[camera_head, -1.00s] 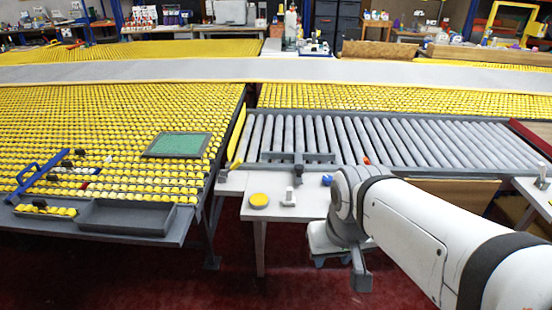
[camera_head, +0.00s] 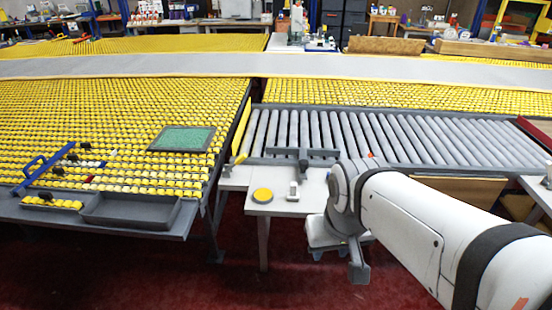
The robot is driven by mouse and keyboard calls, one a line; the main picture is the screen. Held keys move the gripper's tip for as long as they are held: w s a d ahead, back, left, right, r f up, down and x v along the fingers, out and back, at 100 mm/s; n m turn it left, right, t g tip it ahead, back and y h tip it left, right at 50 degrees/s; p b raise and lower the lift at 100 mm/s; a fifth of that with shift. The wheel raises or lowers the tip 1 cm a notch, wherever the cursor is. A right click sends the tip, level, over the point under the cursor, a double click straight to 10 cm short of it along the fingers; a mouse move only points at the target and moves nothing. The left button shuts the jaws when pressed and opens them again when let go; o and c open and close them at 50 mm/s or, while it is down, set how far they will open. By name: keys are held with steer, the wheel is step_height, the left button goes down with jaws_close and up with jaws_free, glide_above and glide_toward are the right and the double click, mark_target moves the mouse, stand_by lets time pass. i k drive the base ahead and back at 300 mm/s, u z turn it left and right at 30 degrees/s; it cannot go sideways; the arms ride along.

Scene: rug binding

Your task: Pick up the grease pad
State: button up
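A round yellow pad in a shallow grey dish (camera_head: 262,195) lies on the small grey side table at the front end of the roller bed; I take it for the grease pad. A small grey-white block (camera_head: 293,191) stands just right of it. My white arm reaches in from the lower right. Its grey end (camera_head: 358,268) hangs down in front of the table's right side, lower in the picture than the pad and to its right, apart from it. The fingers are not clear enough to show whether they are open or shut.
The side table (camera_head: 285,208) has a bare front edge. A grey roller bed (camera_head: 400,140) runs behind it. A yellow-studded table at left bears a green mat (camera_head: 183,139), a grey tray (camera_head: 130,212) and a blue-handled tool (camera_head: 40,173). Red floor shows in front.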

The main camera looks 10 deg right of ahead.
mark_target(292, 197)
steer(key=z, duration=0.1)
steer(key=k, duration=0.55)
steer(key=u, duration=1.75)
steer(key=i, duration=1.35)
steer(key=z, duration=1.55)
